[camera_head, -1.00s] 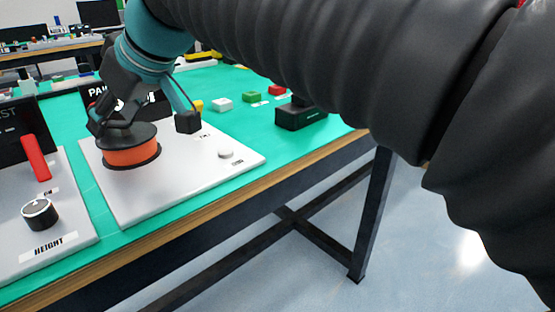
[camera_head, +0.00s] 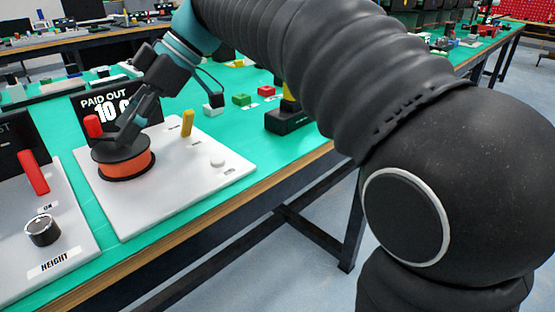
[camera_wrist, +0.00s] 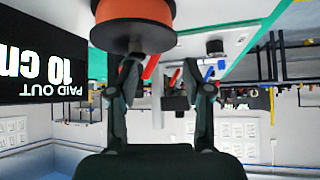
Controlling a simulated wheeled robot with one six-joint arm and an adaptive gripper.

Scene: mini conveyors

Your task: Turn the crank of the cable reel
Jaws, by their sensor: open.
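The cable reel (camera_head: 125,165) is an orange drum between black flanges, on a white panel (camera_head: 165,200). Its red crank handle (camera_head: 93,126) stands upright at the left of the top flange. My gripper (camera_head: 133,124) is open, just above the flange and right of the handle. The upside-down wrist view shows the reel (camera_wrist: 135,10) at the top and both fingers of my gripper (camera_wrist: 162,70) spread apart. A red piece shows close to the left finger; I cannot tell whether it is the handle or a lever beyond. The display (camera_head: 108,108) reads "PAID OUT 10", its unit partly hidden.
A yellow lever (camera_head: 187,122) and a white knob (camera_head: 217,162) are on the same panel. The left panel has a red lever (camera_head: 32,172) and a black dial (camera_head: 42,230). A dark block (camera_head: 288,120) and small coloured blocks stand behind on the green table.

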